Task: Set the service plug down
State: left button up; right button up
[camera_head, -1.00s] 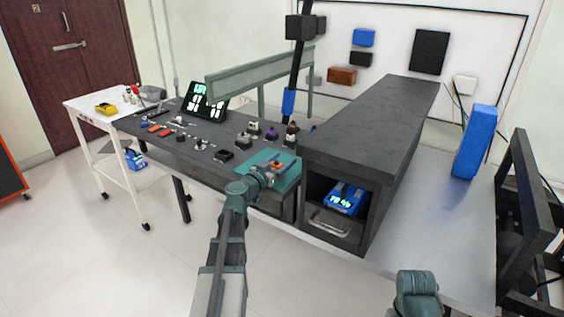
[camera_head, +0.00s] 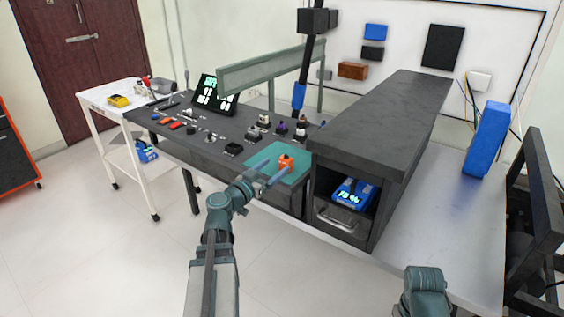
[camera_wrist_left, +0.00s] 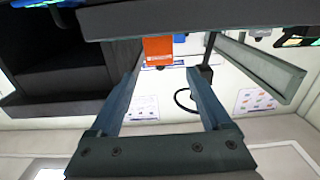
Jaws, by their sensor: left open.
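The orange service plug (camera_head: 286,163) stands on the teal mat (camera_head: 300,150) at the table's front right. My left gripper (camera_head: 276,169) is open, its two fingers spread and pointing at the plug from the front. In the left wrist view the plug (camera_wrist_left: 158,50) shows beyond the gap between the open fingers (camera_wrist_left: 165,72), and nothing is clamped there. The plug's lower end is hidden at the dark table edge in that view. My right gripper is out of view; only part of my right arm shows at bottom right.
A dark cabinet (camera_head: 385,110) stands close right of the mat, with a blue device (camera_head: 353,194) in its opening. Several small parts and a lit display (camera_head: 213,95) are on the dark table (camera_head: 200,150). A green-grey rail (camera_head: 270,68) spans above it. Floor in front is clear.

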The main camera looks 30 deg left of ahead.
pick_arm(q)
jog(key=shift+s, duration=0.9)
jog(key=s+d+f+m+g+h+p, duration=0.1)
jog(key=d+m+g+h+p, duration=0.3)
jog(key=d, duration=1.1)
jog(key=s+d+f+m+g+h+p, duration=0.1)
jog(key=d+g+h+p, duration=0.1)
jog(key=d+g+p, duration=0.9)
jog(key=s+d+r+n+g+y+p, duration=0.2)
jog(key=s+d+y+p, duration=0.5)
jog(key=s+d, duration=0.4)
jog(key=s+r+g+y, duration=0.1)
jog(key=s, duration=0.3)
jog(key=shift+y+p, duration=0.3)
jog(key=shift+p, duration=0.1)
jog(key=shift+a, duration=0.15)
